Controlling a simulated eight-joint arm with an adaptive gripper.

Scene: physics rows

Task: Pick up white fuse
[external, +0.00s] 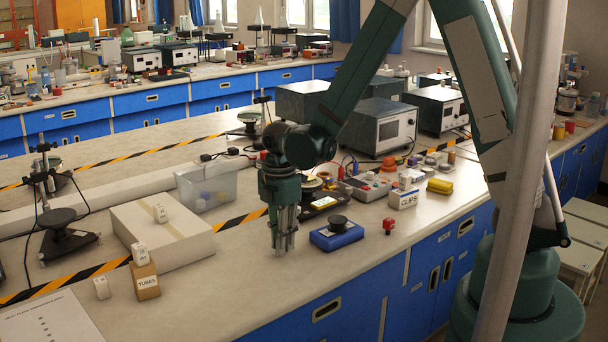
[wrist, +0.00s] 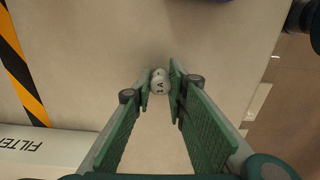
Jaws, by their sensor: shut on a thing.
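My gripper (external: 283,243) points straight down over the bench to the right of the large pale box.
The large pale box (external: 185,239) stands left of my gripper, and a blue box with a black knob (external: 336,236) stands to the right. A TUBES box (external: 145,281), small white blocks (external: 102,287), a clear bin (external: 208,188) and a CLIPS box (external: 404,199) are nearby.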

